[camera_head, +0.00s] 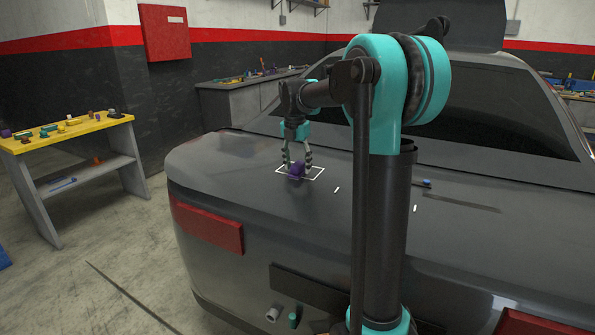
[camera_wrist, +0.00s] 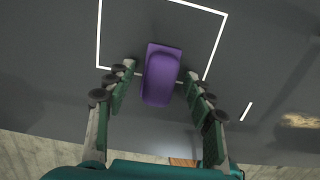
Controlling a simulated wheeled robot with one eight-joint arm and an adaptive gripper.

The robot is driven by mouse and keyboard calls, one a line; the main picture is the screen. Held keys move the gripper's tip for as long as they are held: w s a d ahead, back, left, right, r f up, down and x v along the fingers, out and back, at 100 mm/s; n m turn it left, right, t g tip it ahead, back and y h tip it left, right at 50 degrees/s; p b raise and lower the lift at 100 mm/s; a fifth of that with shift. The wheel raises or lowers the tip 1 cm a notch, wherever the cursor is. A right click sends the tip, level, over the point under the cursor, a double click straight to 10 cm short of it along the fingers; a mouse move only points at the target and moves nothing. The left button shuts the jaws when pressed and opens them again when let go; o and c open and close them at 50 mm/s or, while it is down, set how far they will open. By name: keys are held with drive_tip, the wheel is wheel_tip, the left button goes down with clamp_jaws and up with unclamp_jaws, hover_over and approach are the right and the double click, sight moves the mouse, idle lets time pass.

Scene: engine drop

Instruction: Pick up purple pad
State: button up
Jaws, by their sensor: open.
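The purple pad (camera_head: 296,171) sits on the car's dark rear lid, at the near edge of a white outlined square (camera_head: 318,178). In the wrist view the purple pad (camera_wrist: 161,76) lies lengthwise between the fingertips, partly over the white line. My gripper (camera_head: 298,163) points down over it, open, with one finger on each side. In the wrist view my gripper (camera_wrist: 160,80) shows gaps between both fingers and the pad. I cannot tell the exact height of the fingertips above the lid.
A blue-ended dark object (camera_head: 427,183) lies on the lid to the right, near short white marks (camera_head: 336,190). A yellow-topped workbench (camera_head: 70,133) with several small items stands at left. The lid around the square is mostly clear.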

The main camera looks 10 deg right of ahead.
sight(297, 163)
clamp_jaws()
idle(0.3)
drive_tip(key=shift+r, duration=0.15)
wheel_tip(297, 163, up, 20)
idle(0.5)
drive_tip(key=c, duration=0.8)
unclamp_jaws()
drive_tip(key=shift+c, duration=1.4)
